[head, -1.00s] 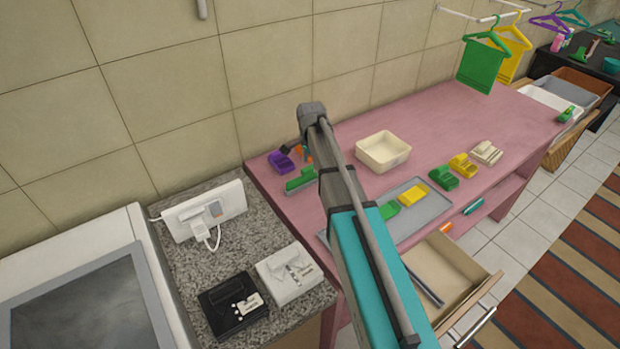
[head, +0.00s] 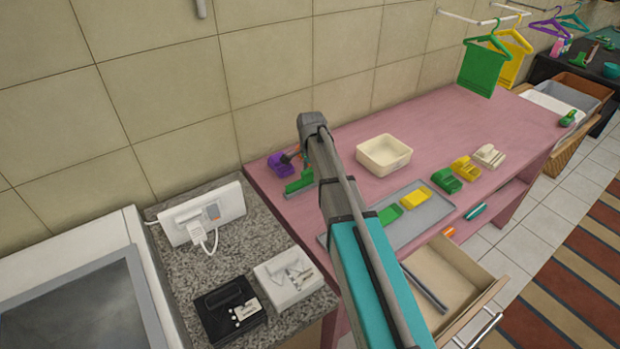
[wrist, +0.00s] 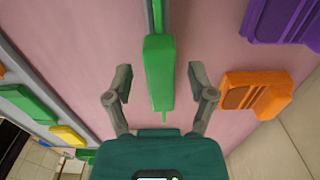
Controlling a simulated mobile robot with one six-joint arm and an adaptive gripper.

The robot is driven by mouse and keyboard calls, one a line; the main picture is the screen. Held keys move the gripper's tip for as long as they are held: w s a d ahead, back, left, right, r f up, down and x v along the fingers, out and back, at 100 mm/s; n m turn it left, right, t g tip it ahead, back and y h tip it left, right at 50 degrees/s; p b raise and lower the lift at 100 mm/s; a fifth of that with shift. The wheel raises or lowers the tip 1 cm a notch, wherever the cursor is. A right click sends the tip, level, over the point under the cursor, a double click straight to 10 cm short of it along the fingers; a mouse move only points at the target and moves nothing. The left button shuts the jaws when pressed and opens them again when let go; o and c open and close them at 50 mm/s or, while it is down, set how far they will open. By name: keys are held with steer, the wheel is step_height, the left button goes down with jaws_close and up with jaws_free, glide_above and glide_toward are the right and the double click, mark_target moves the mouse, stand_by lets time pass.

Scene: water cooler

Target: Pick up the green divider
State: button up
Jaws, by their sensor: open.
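A long green piece, seemingly the green divider (wrist: 160,70), lies on the pink table in the wrist view. A narrow grey and green strip runs from it toward the top edge. My gripper (wrist: 160,84) is open and empty, with one finger on each side of the piece's near end and a gap on both sides. I cannot tell how high the fingers are above the table. In the head view the same green piece (head: 299,184) lies left of my arm, partly hidden by it. My gripper is hidden there or too small to make out.
An orange block (wrist: 255,94) lies close right of my gripper, with a purple holder (wrist: 283,20) beyond. A grey tray (head: 430,214) holds a green and a yellow block. A cream bin (head: 384,155) stands behind it. An open drawer (head: 470,300) juts out at the front.

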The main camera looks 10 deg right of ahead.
jaws_close()
steer(key=shift+r, duration=0.2)
stand_by(0.4)
step_height(320, 180, up, 2)
steer(key=p, duration=0.2)
steer(key=shift+r+p, duration=0.1)
steer(key=shift+p, duration=0.2)
steer(key=s+d+r+p, duration=0.3)
steer(key=s+r+p, duration=0.7)
steer(key=s, duration=0.3)
steer(key=shift+s+d+r, duration=0.2)
steer(key=shift+s+d, duration=0.1)
